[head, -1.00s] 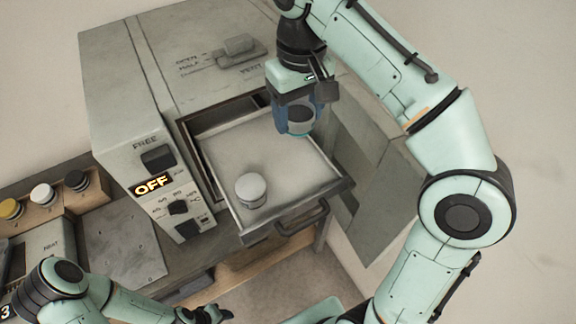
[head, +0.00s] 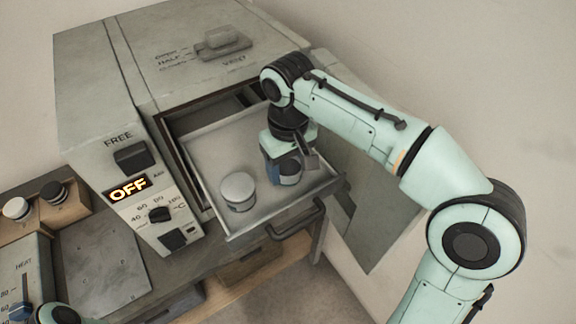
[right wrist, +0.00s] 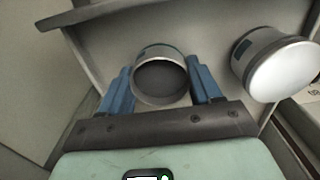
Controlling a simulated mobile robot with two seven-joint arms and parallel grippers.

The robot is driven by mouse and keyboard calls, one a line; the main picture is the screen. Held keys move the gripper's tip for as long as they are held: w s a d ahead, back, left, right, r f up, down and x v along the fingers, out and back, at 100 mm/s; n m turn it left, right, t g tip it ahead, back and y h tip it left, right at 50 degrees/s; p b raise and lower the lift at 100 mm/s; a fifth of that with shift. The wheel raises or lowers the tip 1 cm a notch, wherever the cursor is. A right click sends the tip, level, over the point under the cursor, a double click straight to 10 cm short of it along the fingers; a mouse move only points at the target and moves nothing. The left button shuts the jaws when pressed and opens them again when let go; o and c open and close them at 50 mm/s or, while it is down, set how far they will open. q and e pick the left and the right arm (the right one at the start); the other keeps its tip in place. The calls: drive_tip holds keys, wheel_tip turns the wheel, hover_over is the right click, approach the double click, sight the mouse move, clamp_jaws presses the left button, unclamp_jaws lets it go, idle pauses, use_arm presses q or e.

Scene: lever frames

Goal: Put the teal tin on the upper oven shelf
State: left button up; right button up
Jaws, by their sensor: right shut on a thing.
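My right gripper (head: 288,176) is shut on a small round tin (right wrist: 160,76), which sits between its blue fingers in the right wrist view. My left gripper is out of view.
The grey oven (head: 120,70) has a lit OFF display (head: 128,189) and a vent slider (head: 222,42) on top. A bar handle (head: 296,220) runs along the shelf's front. Black and white knobs (head: 35,202) stand at the left. Bare shelf lies behind the white-topped tin.

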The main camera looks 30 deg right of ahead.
sight(288, 169)
drive_tip(key=o, duration=0.7)
drive_tip(key=shift+f, duration=0.1)
drive_tip(key=shift+c, duration=0.2)
drive_tip(key=o, duration=0.4)
drive_tip(key=shift+o, duration=0.2)
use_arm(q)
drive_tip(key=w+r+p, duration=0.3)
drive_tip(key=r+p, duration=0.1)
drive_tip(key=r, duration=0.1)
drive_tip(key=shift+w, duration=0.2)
use_arm(e)
wheel_tip(288, 169, up, 12)
drive_tip(key=shift+r, duration=0.25)
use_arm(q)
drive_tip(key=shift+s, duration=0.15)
use_arm(e)
drive_tip(key=shift+f, duration=0.1)
